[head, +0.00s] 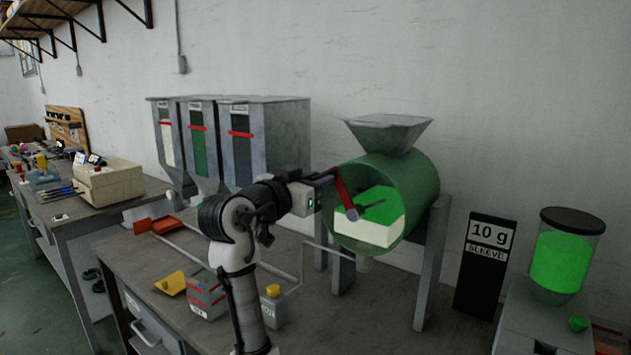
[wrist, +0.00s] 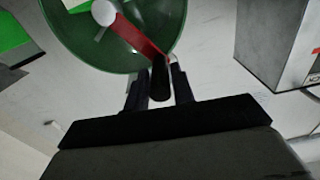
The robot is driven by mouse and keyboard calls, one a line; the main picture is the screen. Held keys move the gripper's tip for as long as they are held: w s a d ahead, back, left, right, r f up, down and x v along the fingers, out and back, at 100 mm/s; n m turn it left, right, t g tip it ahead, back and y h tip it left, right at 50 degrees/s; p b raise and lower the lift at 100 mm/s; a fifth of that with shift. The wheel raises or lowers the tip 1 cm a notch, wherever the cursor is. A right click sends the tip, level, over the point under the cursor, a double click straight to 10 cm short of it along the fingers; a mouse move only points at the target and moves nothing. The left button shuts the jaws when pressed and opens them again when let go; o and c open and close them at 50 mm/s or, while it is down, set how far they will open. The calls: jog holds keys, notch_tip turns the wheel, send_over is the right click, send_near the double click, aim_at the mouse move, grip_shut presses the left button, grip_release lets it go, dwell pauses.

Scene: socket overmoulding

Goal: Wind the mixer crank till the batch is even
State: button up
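The mixer is a see-through green drum (head: 425,180) on grey legs, with a hopper on top. Inside, the batch shows a bright green part (head: 383,203) above a white part (head: 368,232), with a sharp border between them. The red crank arm (head: 343,194) runs up and left from a pale hub (head: 352,214) at the drum's front; it also shows in the wrist view (wrist: 138,38). My gripper (head: 328,178) is at the crank's outer end. In the wrist view its fingers (wrist: 160,88) lie on both sides of the black crank handle (wrist: 160,72), apparently closed on it.
Three grey hoppers (head: 275,140) stand left of the drum. A black "10 g" sign (head: 483,262) and a green-filled feeder (head: 560,262) are on the right.

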grip_shut()
jog(key=shift+r, duration=0.1)
jog(key=s+d+f+m+b, duration=0.2)
jog(key=s+d+m+b, duration=0.6)
jog(key=m, duration=0.7)
notch_tip(320, 180, down, 10)
jog(key=d+m+b, duration=0.2)
jog(key=m+b, duration=0.8)
jog(key=m, duration=0.3)
jog(key=shift+w+d+f, duration=0.2)
jog(key=shift+d, duration=0.05)
